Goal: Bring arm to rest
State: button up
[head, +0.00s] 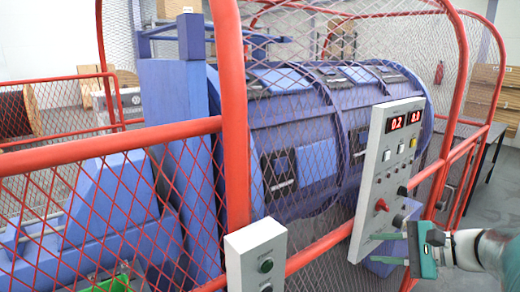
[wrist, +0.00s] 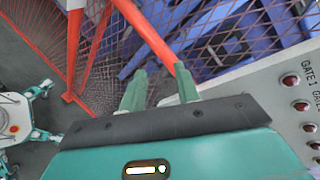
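My gripper (head: 374,248) is at the lower right of the head view, in front of the lower part of the grey control panel (head: 386,160). Its two green fingers point left and stand apart with nothing held between them. In the wrist view the open fingers (wrist: 160,84) point up the picture toward a red rail (wrist: 145,32) of the guard. The rail passes behind the fingertips; I cannot tell how close it is. The panel also shows at the right of the wrist view (wrist: 285,100), beside the fingers, with red lights and gate labels. My arm enters from the right edge.
A red-framed mesh guard (head: 235,120) encloses the blue strander drum (head: 300,130). A small grey button box (head: 256,255) stands at bottom centre. Grey floor (head: 497,200) is open at the far right.

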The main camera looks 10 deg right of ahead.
jog(key=s+a+f+n+g+h, duration=0.3)
jog(key=s+a+n+h, duration=0.7)
jog(key=s+a+n, duration=0.3)
jog(key=a+n, duration=0.2)
jog(key=a, duration=0.2)
jog(key=shift+s+f+n, duration=0.15)
jog(key=shift+f+n, duration=0.15)
jog(key=shift+f, duration=0.1)
